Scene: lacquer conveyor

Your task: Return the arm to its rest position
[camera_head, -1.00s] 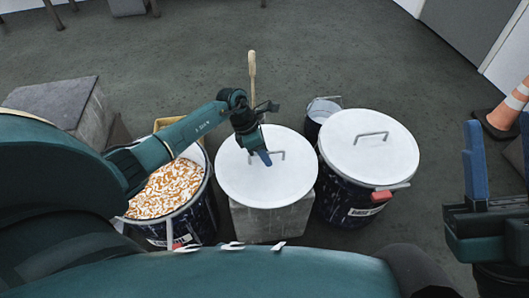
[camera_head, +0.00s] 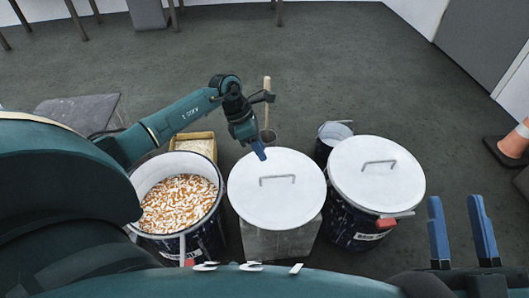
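My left arm reaches out from the left, over the open drum's far side. Its gripper (camera_head: 259,152) points down just beyond the far edge of the middle white lid (camera_head: 275,208), apart from the lid's handle. Its blue fingers overlap in this view, so their gap is hidden; nothing shows held. My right gripper (camera_head: 455,202) is at the lower right, with its two blue fingers upright, spread apart and empty.
An open drum (camera_head: 205,229) of orange-and-white pieces stands left. The middle lid rests on a grey block (camera_head: 268,241). A lidded drum (camera_head: 353,224), a bucket (camera_head: 329,143), a yellow crate (camera_head: 196,136) and a cone (camera_head: 512,146) are around.

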